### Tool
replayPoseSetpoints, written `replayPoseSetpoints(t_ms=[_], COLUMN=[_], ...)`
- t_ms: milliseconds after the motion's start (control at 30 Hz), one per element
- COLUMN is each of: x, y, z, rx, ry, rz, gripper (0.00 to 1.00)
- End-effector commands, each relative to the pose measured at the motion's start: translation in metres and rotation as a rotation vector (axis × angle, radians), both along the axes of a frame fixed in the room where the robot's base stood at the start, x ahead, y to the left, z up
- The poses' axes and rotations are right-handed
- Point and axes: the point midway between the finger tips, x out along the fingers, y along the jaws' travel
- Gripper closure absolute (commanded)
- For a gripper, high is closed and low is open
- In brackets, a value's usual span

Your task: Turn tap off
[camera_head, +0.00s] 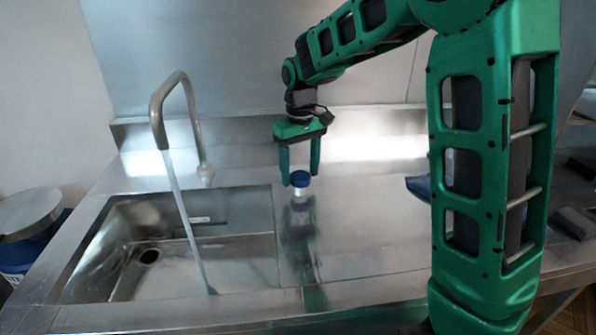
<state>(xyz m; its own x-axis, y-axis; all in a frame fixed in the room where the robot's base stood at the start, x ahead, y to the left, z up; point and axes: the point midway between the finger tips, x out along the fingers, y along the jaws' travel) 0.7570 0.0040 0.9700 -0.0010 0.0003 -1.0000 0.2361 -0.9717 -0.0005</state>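The metal tap (178,84) stands behind the sink at the left, with its curved neck reaching over the basin. A stream of water (177,195) runs from its spout down into the sink (100,215). I cannot make out the tap's handle clearly. My gripper (300,178) is to the right of the tap, pointing down above the counter, with its two fingers apart. A small blue-topped object with a pale lower part (300,179) shows between the fingertips. Gaps show on both sides of it; I cannot tell whether it is in line with the fingers in depth.
The steel counter (370,230) right of the sink is mostly bare. Something blue (418,187) is partly hidden behind my arm. Dark items (574,222) lie at the far right. A round-lidded container (30,212) stands at the far left. A wall closes off the back.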

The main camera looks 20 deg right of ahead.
Motion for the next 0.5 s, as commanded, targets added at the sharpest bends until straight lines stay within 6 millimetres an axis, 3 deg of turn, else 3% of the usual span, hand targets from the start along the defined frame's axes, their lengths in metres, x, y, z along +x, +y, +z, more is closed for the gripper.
replayPoseSetpoints(t_ms=[33,133,167,500], x=[0.0,0.0,0.0,0.0001], y=[0.0,-0.0001,-0.0001,-0.0007], z=[0.0001,0.0002,0.0002,0.0005], rx=[0.0,0.0,0.0,0.0], ry=[0.0,0.0,0.0,0.0], rz=[0.0,0.0,0.0,-0.044], gripper=[0.53,0.77,0.8,0.8])
